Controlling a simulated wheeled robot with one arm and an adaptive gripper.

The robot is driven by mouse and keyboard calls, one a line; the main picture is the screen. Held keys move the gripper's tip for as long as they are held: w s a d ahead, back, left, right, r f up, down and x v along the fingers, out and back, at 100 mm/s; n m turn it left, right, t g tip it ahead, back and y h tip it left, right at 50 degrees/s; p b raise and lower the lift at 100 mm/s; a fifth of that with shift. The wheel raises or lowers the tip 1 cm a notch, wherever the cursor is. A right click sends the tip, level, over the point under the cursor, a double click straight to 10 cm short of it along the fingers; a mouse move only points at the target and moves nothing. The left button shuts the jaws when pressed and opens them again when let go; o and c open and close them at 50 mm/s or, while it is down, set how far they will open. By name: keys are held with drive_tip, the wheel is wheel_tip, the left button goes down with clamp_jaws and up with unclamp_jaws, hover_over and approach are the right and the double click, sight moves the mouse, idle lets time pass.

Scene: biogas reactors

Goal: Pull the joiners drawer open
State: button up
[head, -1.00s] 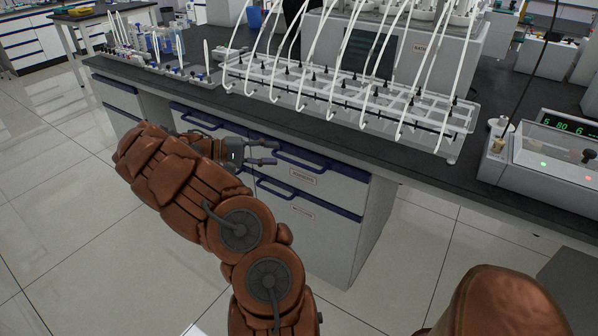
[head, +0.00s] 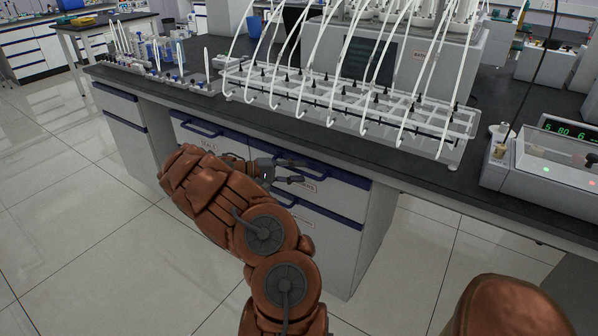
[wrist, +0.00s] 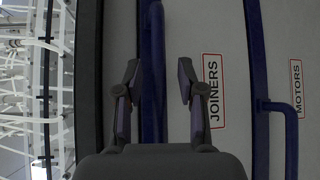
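The joiners drawer (head: 345,197) is the upper right drawer under the dark bench top, and it looks shut. In the wrist view its front (wrist: 225,35) carries a red-framed JOINERS label (wrist: 213,92) and a blue bar handle (wrist: 153,45). My gripper (wrist: 158,68) is open, with one finger on each side of this handle. A gap shows between the handle and each finger. In the head view my gripper (head: 303,171) is at the drawer's handle, and my arm hides part of the drawers below.
The MOTORS drawer with its own blue handle (wrist: 290,130) lies directly below. Another blue-handled drawer (head: 198,130) is to the left. A rack with white tubes (head: 350,110) stands on the bench above. Open floor (head: 430,265) lies to the right of the cabinet.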

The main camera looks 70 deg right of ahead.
drive_tip(key=shift+s+d, duration=0.15)
drive_tip(key=shift+s, duration=0.15)
drive_tip(key=shift+c, duration=0.2)
clamp_jaws()
idle(0.3)
